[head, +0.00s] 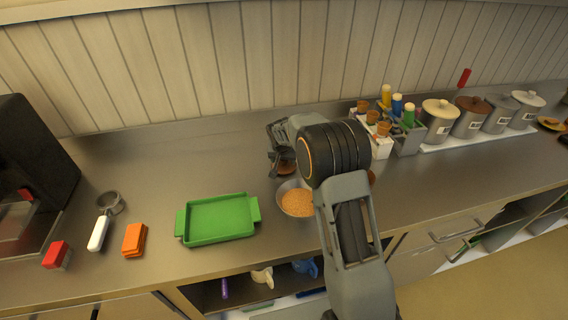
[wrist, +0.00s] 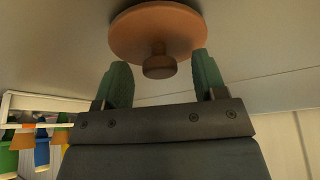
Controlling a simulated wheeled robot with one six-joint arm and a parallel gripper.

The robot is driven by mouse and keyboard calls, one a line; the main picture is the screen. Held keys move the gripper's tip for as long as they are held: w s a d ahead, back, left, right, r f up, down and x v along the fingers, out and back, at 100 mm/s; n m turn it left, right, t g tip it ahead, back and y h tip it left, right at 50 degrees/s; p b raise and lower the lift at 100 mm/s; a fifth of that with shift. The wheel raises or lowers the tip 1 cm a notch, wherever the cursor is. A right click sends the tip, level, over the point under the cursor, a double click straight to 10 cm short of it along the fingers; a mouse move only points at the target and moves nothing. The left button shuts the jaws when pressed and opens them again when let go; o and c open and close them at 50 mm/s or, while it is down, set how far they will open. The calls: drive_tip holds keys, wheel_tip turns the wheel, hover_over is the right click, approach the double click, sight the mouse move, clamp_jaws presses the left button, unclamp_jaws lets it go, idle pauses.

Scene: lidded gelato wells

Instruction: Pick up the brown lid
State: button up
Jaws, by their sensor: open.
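A brown round lid with a darker knob (wrist: 159,32) lies on the counter in the wrist view. In the head view only part of a brown disc (head: 287,169) shows beneath my gripper; my arm and gripper cover much around it. My gripper (wrist: 162,72) is open and empty. Its two green fingertips stand apart on either side of the knob, and I see no contact. In the head view my gripper (head: 274,160) is low over the counter, behind the bowl. Another dark brown lid (head: 473,104) sits on one of the metal wells at the right.
A bowl of orange-brown grains (head: 297,203) stands just in front of my gripper, with a green tray (head: 219,218) to its left. Bottles and cones in a holder (head: 408,141) and lidded wells (head: 439,120) stand to the right. The counter behind the green tray is clear.

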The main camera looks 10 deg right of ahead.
drive_tip(key=shift+w+f, duration=0.1)
drive_tip(key=shift+f, duration=0.2)
drive_tip(key=c, duration=1.2)
drive_tip(key=shift+r, duration=0.1)
